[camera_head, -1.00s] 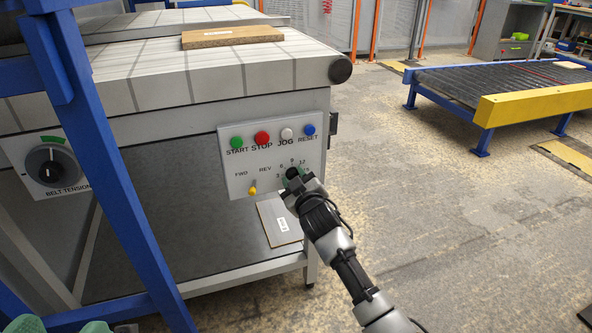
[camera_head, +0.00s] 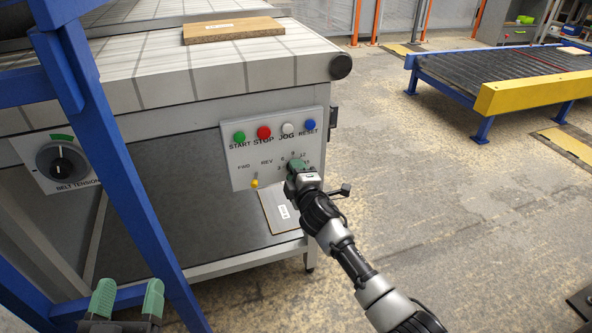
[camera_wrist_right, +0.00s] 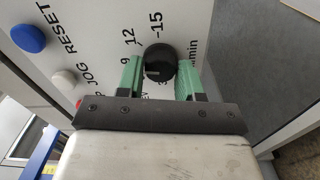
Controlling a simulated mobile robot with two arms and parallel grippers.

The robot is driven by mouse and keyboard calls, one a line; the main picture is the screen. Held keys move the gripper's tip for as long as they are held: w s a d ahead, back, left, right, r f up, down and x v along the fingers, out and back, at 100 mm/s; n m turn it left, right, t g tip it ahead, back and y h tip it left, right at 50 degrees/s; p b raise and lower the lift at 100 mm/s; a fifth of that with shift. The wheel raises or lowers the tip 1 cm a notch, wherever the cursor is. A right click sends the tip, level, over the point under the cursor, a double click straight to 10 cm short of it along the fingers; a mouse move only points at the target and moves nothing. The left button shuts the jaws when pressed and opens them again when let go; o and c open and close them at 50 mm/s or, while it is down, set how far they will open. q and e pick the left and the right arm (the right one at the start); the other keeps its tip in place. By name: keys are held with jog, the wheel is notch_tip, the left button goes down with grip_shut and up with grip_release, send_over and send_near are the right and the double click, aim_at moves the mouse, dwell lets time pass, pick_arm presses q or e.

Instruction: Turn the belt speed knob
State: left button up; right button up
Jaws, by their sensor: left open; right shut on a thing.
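The belt speed knob (camera_wrist_right: 160,64) is black and round, on the white control panel (camera_head: 238,158). In the right wrist view it sits between the two green fingers of my right gripper (camera_wrist_right: 160,78), with its pointer toward the scale numbers near 12 and 15. My right gripper (camera_head: 296,168) is shut on the knob; in the head view it hides most of the knob. My left gripper (camera_head: 127,300) is at the bottom left of the head view, its green fingers apart and empty, away from the panel.
Start, stop, jog and reset buttons (camera_head: 264,132) line the panel top, and a yellow FWD/REV switch (camera_head: 254,184) is lower left. The belt tension dial (camera_head: 62,163) is at left. A blue post (camera_head: 115,170) stands between my left gripper and the panel. A board (camera_head: 232,29) lies on the conveyor.

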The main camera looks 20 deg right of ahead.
pick_arm(q)
jog(key=shift+a+f+g, duration=0.1)
jog(key=shift+f+g, duration=0.4)
pick_arm(e)
jog(key=shift+n, duration=0.9)
jog(key=o, duration=0.9)
jog(key=shift+a, duration=0.1)
pick_arm(q)
jog(key=shift+w, duration=0.1)
jog(key=s+a+f+g+y+p, duration=0.2)
jog(key=s+f+g+p, duration=0.1)
jog(key=f+g, duration=0.4)
jog(key=shift+f+y, duration=0.4)
jog(key=shift+f, duration=0.1)
pick_arm(e)
jog(key=s, duration=1)
jog(key=shift+s+d, duration=0.25)
jog(key=shift+s, duration=0.15)
